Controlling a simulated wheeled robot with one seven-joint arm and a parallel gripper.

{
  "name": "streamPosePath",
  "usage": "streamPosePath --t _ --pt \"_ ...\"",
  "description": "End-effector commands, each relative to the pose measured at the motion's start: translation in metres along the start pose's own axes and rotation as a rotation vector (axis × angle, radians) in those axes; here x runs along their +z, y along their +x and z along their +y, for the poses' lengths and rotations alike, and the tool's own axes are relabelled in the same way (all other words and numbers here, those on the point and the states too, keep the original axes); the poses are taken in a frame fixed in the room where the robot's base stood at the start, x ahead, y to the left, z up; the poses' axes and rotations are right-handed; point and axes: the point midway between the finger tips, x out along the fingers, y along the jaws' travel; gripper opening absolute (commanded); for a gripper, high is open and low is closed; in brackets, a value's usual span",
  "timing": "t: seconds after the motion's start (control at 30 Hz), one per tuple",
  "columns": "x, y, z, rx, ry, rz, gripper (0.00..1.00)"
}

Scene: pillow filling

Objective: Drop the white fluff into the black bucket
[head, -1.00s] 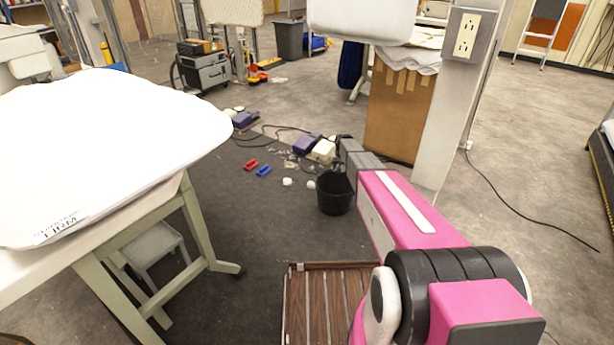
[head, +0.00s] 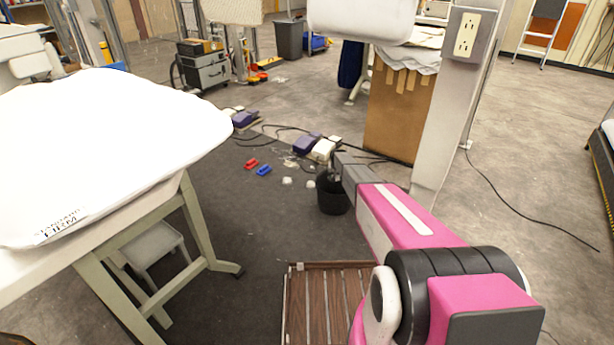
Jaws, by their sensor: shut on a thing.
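The black bucket (head: 332,196) stands upright on the dark floor mat, in the middle of the head view. My gripper (head: 328,176) is at the end of my grey and pink arm, over the bucket's rim. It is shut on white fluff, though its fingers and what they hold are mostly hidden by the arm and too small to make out. Loose white fluff (head: 287,181) lies on the mat left of the bucket. Another white piece (head: 310,184) lies close beside the bucket. The bucket's inside is mostly hidden.
Red (head: 251,164) and blue (head: 264,170) small items lie on the mat. Purple and white pedals (head: 307,144) with cables are behind the bucket. A cardboard box (head: 398,115) and a post stand right. A white-topped table (head: 100,150) fills the left. A slatted wooden platform (head: 325,305) is in front.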

Motion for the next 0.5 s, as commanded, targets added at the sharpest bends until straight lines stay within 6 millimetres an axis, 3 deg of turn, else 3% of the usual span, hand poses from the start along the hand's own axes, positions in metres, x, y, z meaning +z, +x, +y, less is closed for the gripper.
streamPosePath --t 0.23,0.5 --pt "0.006 0.027 0.000 0.000 0.000 0.000 0.44" --pt "0.009 0.034 0.000 0.000 0.000 0.001 0.44"
